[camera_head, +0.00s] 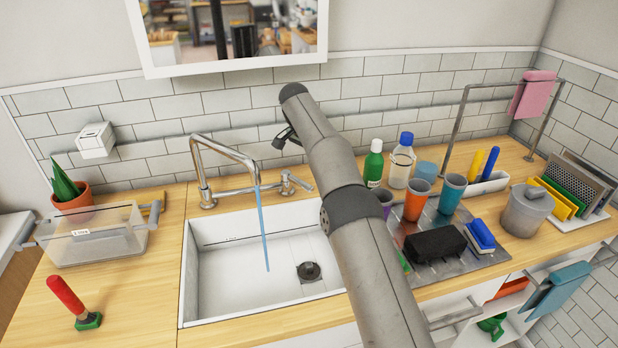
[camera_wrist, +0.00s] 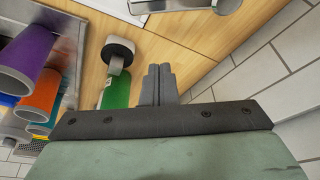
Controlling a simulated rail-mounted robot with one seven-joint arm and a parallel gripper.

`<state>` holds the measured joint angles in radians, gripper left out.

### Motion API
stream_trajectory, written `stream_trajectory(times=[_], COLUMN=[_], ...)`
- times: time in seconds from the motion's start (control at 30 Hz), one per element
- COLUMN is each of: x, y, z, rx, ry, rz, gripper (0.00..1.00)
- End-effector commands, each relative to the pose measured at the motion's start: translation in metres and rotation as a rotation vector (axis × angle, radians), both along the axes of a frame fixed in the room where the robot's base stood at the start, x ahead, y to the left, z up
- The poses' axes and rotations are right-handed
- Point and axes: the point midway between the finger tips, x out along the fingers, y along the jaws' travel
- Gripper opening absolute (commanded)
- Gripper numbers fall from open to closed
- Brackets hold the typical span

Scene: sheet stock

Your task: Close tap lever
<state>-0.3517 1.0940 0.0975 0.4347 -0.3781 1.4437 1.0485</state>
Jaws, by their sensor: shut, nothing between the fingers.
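The chrome tap (camera_head: 226,150) stands behind the white sink (camera_head: 215,290), and a blue stream of water (camera_head: 264,228) falls from its spout into the basin. Its lever (camera_head: 291,184) is at the right end of the tap body, partly beside my arm. My gripper (camera_head: 285,138) is small and dark in the head view, above and behind the lever, apart from it as far as I can tell. In the wrist view my gripper (camera_wrist: 158,82) has its fingers together, with nothing between them. A chrome part (camera_wrist: 180,5), probably of the tap, shows at the top edge.
A green bottle (camera_head: 373,165) stands right of my arm; it shows close to my fingers in the wrist view (camera_wrist: 116,92). An orange cup (camera_head: 415,205), a purple cup (camera_wrist: 28,55) and a clear bottle (camera_head: 402,165) are nearby. The tiled wall (camera_wrist: 290,70) is close behind.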

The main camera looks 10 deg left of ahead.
Motion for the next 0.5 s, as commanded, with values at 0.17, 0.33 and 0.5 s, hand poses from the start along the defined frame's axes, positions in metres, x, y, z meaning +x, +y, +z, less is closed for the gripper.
stream_trajectory(times=[0.17,0.33,0.5], x=[0.010,0.014,-0.002], y=[-0.009,-0.010,0.001], z=[-0.039,-0.062,-0.062], rx=[0.000,0.002,0.001], ry=[0.004,0.000,0.002], rz=[0.000,0.003,0.004], gripper=[0.00,0.00,0.00])
